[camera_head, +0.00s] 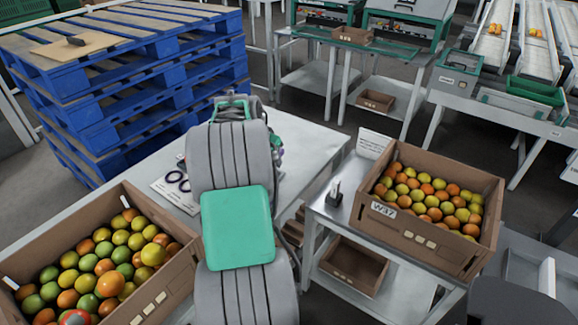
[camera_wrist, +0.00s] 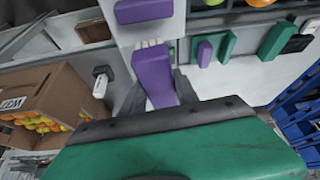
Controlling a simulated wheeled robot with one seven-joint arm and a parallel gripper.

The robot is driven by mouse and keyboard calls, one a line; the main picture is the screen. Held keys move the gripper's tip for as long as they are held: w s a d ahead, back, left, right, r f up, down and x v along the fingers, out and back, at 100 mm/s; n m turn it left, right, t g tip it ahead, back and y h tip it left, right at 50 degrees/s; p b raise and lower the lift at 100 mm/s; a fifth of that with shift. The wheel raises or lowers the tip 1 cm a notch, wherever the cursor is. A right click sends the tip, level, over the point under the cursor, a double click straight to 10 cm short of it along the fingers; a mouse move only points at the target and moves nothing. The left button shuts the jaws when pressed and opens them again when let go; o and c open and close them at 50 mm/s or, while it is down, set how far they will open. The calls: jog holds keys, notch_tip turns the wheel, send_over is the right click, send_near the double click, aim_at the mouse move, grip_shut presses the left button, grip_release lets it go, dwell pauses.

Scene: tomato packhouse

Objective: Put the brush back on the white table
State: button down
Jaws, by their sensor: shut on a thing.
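The white table (camera_head: 308,141) runs behind and beside my arm in the head view. My gripper (camera_wrist: 156,88) shows in the wrist view, its grey fingers on either side of a purple block-shaped brush (camera_wrist: 154,74). Pale bristles show at the brush's far end. The gripper is shut on it. A pale surface lies beyond and to the right of the brush in the wrist view; I cannot tell whether the brush touches it. In the head view my arm hides the gripper and most or all of the brush.
Tomato crates stand at the left (camera_head: 150,284) and on the right side table (camera_head: 440,247). A small dark-and-white device (camera_head: 333,195) stands beside the right crate. Purple and green blocks (camera_wrist: 227,47) lie near the brush. Blue pallets (camera_head: 130,100) are stacked behind the table.

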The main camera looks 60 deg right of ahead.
jog(key=m, duration=0.2)
send_over(292, 184)
jog(key=a, duration=0.2)
notch_tip(292, 184, down, 2)
jog(key=shift+g, duration=0.3)
jog(key=shift+w+d+f+b, duration=0.1)
jog(key=shift+f+b, duration=1.3)
jog(key=shift+f, duration=0.65)
jog(key=shift+d+f+b, duration=0.1)
jog(key=shift+f+b, duration=1.3)
jog(key=shift+f, duration=0.65)
jog(key=shift+f+b, duration=0.35)
jog(key=shift+f, duration=0.1)
jog(key=c, duration=0.9)
grip_release()
jog(key=shift+c, duration=1.3)
jog(key=shift+r, duration=0.1)
notch_tip(292, 184, up, 7)
jog(key=p, duration=0.4)
